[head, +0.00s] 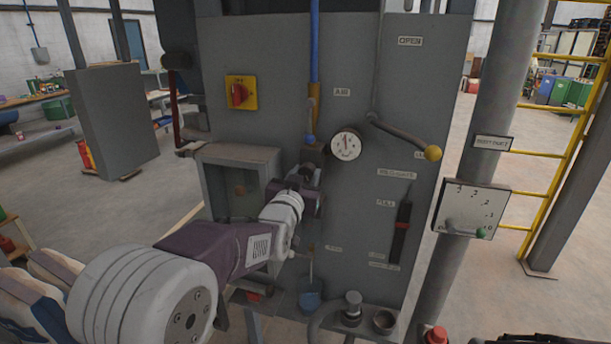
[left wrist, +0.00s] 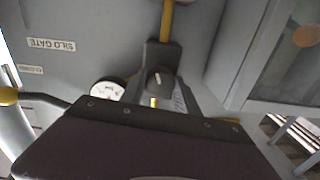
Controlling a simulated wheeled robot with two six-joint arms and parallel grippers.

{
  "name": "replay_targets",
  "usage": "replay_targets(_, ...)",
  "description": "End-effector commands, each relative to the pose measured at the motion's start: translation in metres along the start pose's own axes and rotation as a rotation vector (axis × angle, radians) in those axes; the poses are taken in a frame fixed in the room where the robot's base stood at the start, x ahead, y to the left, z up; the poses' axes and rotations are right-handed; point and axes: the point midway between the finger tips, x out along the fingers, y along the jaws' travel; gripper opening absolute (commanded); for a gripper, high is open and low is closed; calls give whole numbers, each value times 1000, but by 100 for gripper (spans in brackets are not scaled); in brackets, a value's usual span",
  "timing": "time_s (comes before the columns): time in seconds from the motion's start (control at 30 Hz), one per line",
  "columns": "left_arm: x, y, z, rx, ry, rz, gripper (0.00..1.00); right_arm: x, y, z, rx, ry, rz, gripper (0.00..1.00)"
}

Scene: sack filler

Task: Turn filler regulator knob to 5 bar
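The regulator knob (head: 308,171) is a small dark knob under the blue and brass air pipe on the grey filler panel. In the left wrist view the knob (left wrist: 158,77) shows close up, black with a pale mark, with the picture turned upside down. A round white pressure gauge (head: 346,145) is right of it, its needle pointing roughly up; the reading is too small to tell. The gauge (left wrist: 107,90) is partly hidden in the left wrist view. My left gripper (head: 305,192) is just in front of and below the knob; its fingertips are not clear. My right gripper is not in view.
A lever with a yellow ball (head: 432,153) sticks out right of the gauge. An open grey box (head: 240,155) is left of the knob. A red switch on a yellow plate (head: 240,93) is above it.

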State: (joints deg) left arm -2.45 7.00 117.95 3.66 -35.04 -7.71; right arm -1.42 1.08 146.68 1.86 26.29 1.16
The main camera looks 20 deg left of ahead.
Motion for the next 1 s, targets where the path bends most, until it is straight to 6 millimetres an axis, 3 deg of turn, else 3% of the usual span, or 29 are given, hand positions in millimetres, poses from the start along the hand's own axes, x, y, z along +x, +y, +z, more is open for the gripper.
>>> replay_targets(0.1,0,0,0,1,0,0,0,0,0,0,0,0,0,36)
replay_targets(0.3,0,0,4,126,6,-1,0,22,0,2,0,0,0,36)
replay_targets(0.57,0,0,0,146,3,0,0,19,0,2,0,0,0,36)
replay_targets(0.6,0,0,0,146,3,0,40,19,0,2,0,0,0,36)
replay_targets(0.67,0,0,0,146,3,0,57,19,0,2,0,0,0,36)
replay_targets(1.0,-2,0,0,145,4,0,59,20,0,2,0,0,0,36)
